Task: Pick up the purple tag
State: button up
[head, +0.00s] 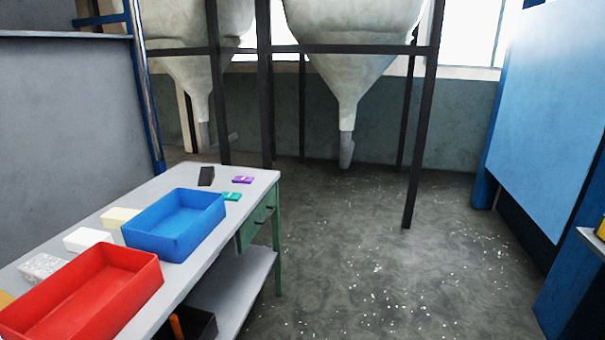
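The purple tag (243,180) lies flat near the far right corner of the workbench (262,191) in the head view. It is small, with a pale mark on it. A green tag (232,196) lies a little nearer, beside the blue tray. A dark, flat piece (206,176) is to the left of the purple tag. My gripper is not in view.
A blue tray (210,228) and a red tray (135,287) stand on the bench, with several pale foam blocks (88,239) to their left. Dark posts (421,140) carry white hoppers (350,40) behind. The speckled floor right of the bench is free.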

aim_at(244, 180)
jog(key=i, duration=1.9)
jog(key=i+u, duration=0.1)
jog(key=i, duration=0.75)
jog(key=i+l+u, duration=0.1)
jog(key=i, duration=0.8)
jog(key=i+l+u, duration=0.2)
jog(key=k+j, duration=0.05)
